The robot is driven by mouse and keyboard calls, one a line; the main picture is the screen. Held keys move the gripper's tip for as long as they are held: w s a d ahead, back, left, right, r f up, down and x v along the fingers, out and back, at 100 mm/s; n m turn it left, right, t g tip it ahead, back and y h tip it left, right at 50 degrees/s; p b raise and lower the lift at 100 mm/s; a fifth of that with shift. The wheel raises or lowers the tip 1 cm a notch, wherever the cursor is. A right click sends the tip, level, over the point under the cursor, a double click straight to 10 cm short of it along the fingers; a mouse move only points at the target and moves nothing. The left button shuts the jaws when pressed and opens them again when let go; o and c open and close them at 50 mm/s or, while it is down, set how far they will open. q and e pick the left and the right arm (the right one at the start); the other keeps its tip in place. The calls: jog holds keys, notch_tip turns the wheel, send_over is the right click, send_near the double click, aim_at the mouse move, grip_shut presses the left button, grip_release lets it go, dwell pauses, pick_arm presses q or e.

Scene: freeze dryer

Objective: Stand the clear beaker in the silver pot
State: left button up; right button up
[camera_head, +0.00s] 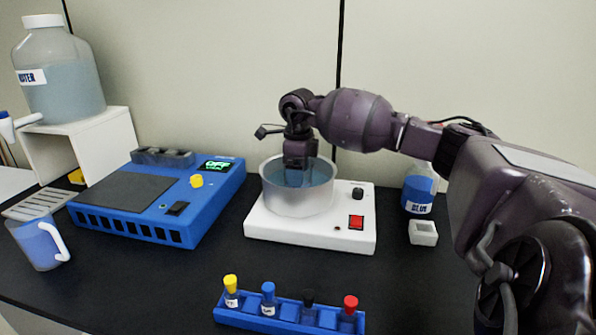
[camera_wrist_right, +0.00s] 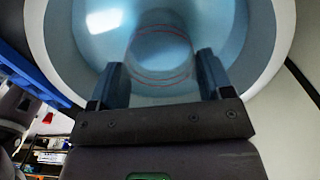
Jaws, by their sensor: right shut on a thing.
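The silver pot (camera_head: 298,200) stands on a white hot plate and holds bluish water; its pale wall (camera_wrist_right: 272,55) curves around the right wrist view. My right gripper (camera_head: 296,172) points down into the pot, its fingertips partly hidden by the rim. In the right wrist view, the clear beaker (camera_wrist_right: 160,45), with thin red lines, lies between the two fingers of the gripper (camera_wrist_right: 160,70), which is shut on it. The beaker is inside the pot's opening. I cannot tell whether its base touches the pot's bottom. My left gripper is not in view.
The white hot plate (camera_head: 312,237) has a red switch and black knob. A blue device (camera_head: 150,222) and a mug (camera_head: 40,242) are at left, a blue vial rack (camera_head: 285,317) in front, and a blue-labelled bottle (camera_head: 418,192) at right.

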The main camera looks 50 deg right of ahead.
jog(key=shift+f, duration=0.2)
jog(key=o, duration=1)
jog(key=shift+o, duration=0.2)
jog(key=shift+r, duration=0.5)
pick_arm(q)
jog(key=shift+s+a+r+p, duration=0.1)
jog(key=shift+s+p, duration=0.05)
jog(key=shift+p, duration=0.4)
pick_arm(e)
notch_tip(320, 180, up, 11)
jog(key=shift+r, duration=0.2)
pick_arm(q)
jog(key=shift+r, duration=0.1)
